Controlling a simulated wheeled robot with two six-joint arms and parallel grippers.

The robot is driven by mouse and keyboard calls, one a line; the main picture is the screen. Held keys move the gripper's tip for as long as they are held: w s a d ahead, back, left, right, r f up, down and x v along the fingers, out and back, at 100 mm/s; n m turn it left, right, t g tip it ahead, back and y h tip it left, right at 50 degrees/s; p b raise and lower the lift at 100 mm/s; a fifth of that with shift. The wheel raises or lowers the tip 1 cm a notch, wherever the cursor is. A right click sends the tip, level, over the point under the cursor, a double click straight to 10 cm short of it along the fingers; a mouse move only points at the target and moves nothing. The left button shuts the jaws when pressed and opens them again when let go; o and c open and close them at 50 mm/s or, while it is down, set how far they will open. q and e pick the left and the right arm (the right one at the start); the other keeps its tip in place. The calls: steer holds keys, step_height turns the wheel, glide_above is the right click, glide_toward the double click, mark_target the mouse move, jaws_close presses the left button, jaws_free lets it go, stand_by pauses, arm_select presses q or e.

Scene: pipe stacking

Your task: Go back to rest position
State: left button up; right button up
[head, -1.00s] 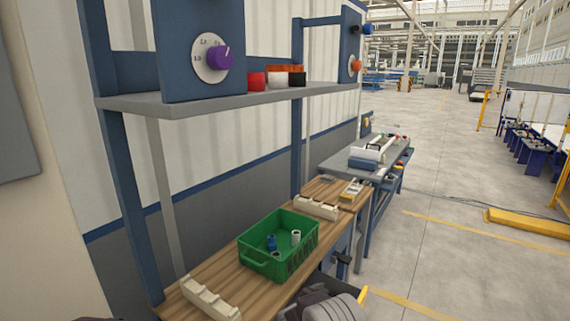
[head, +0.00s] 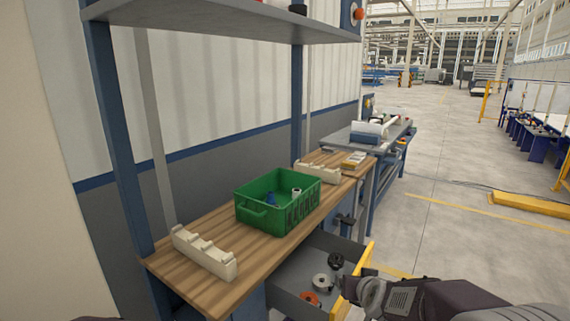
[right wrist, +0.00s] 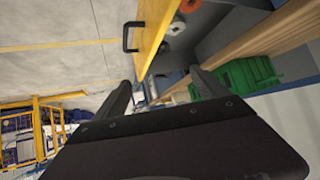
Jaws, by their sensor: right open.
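My right gripper (right wrist: 163,88) is open and empty in the right wrist view, its two dark fingers apart. In the head view my right arm comes in from the lower right, and its end is by the yellow front (head: 352,283) of an open drawer. The drawer's grey tray (head: 290,278) holds a black, a grey and an orange round part. My left gripper is not in view.
A green crate (head: 262,220) with a blue and a white pipe piece stands on the wooden bench (head: 190,282). Cream racks lie at the near end (head: 205,252) and far end (head: 318,172). A shelf (head: 225,22) hangs above. Open floor lies right.

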steer(key=s+a+f+n+g+y, duration=0.1)
steer(key=s+f+g, duration=0.4)
steer(key=s, duration=0.6)
steer(key=s+f+n+g, duration=0.1)
steer(key=s+f+g, duration=0.3)
steer(key=s+f, duration=0.6)
arm_select(q)
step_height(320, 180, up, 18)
steer(key=p, duration=1.8)
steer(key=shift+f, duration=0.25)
arm_select(e)
step_height(320, 180, up, 20)
steer(key=s, duration=0.2)
steer(key=shift+s+a+r, duration=0.2)
steer(key=shift+s+r, duration=0.05)
steer(key=shift+s, duration=0.15)
steer(key=shift+c, duration=0.3)
